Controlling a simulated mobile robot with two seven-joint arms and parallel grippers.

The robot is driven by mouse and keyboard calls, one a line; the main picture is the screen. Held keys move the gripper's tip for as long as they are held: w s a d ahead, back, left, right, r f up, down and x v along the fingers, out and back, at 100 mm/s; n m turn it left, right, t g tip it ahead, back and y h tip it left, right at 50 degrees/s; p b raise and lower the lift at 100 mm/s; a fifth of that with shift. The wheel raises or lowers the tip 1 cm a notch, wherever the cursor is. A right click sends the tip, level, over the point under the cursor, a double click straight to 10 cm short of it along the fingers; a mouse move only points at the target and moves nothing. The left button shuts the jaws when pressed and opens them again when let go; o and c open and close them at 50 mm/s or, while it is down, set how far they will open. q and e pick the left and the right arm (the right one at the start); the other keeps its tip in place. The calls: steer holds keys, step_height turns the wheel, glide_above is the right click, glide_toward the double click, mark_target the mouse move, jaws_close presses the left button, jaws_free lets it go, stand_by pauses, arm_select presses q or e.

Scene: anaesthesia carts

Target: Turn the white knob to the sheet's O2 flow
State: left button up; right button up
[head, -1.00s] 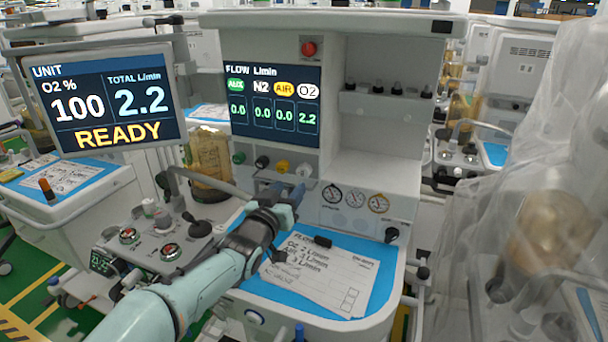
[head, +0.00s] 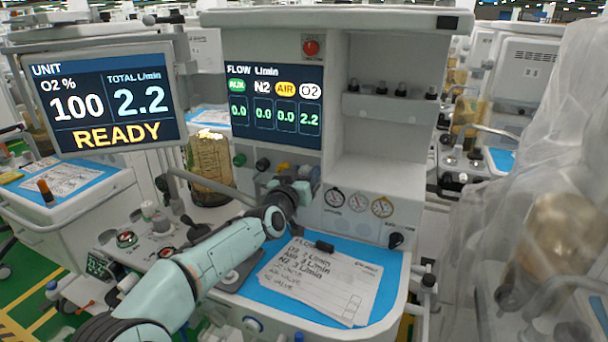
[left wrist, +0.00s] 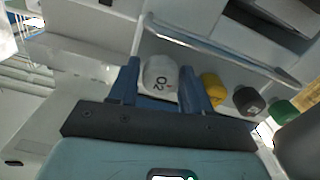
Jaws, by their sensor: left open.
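The white O2 knob (head: 304,171) is at the right end of the knob row under the flow display (head: 275,106), which reads O2 2.2 and 0.0 for the others. My left gripper (head: 298,186) is just below the knob in the head view. In the left wrist view the white knob (left wrist: 161,77), marked O2, sits between the open fingers (left wrist: 160,82); I cannot tell whether they touch it. The flow sheet (head: 320,283) lies on the blue mat; its O2 line looks like 2 L/min, but the writing is small. My right gripper is out of view.
Yellow (left wrist: 213,88), black (left wrist: 248,100) and green (left wrist: 284,111) knobs stand in a row beside the white one. A metal rail (left wrist: 225,55) runs along the knobs. The left monitor (head: 100,101) reads total 2.2. Gauges (head: 358,202) are right of the gripper.

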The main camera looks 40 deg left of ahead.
arm_select(q)
steer(key=c, duration=0.8)
steer(key=shift+o, duration=0.2)
steer(key=shift+d+m, duration=0.15)
steer(key=shift+m, duration=0.65)
steer(key=o, duration=0.8)
steer(key=shift+c, duration=0.2)
steer(key=shift+s, duration=0.1)
